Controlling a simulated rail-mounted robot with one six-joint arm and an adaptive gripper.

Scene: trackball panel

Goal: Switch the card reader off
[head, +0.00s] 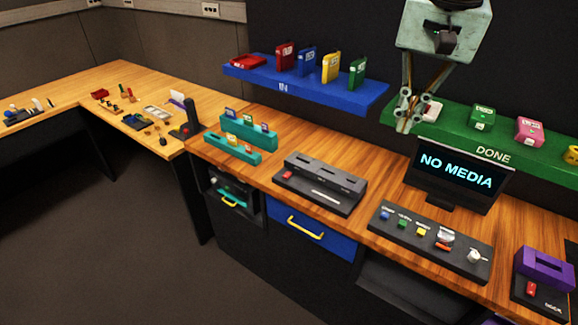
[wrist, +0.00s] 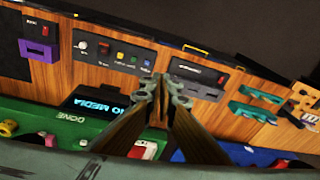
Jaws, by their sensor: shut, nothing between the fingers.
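The card reader appears to be the dark slotted box (head: 325,187) in the middle of the wooden bench. A red switch (head: 287,174) sits at its left end; I cannot tell which way it is set. My gripper (head: 404,125) is shut and empty, high in front of the green shelf, to the right of and above the box. In the wrist view its fingertips (wrist: 160,88) point toward the bench, apart from the box. A monitor (head: 457,172) reads "NO MEDIA".
A panel with coloured buttons and a white ball (head: 430,243) lies right of the box. A purple device (head: 543,272) with another red switch is farther right. A blue shelf (head: 300,85) with cards and a green shelf (head: 490,143) overhang the bench. Teal racks (head: 235,143) stand left.

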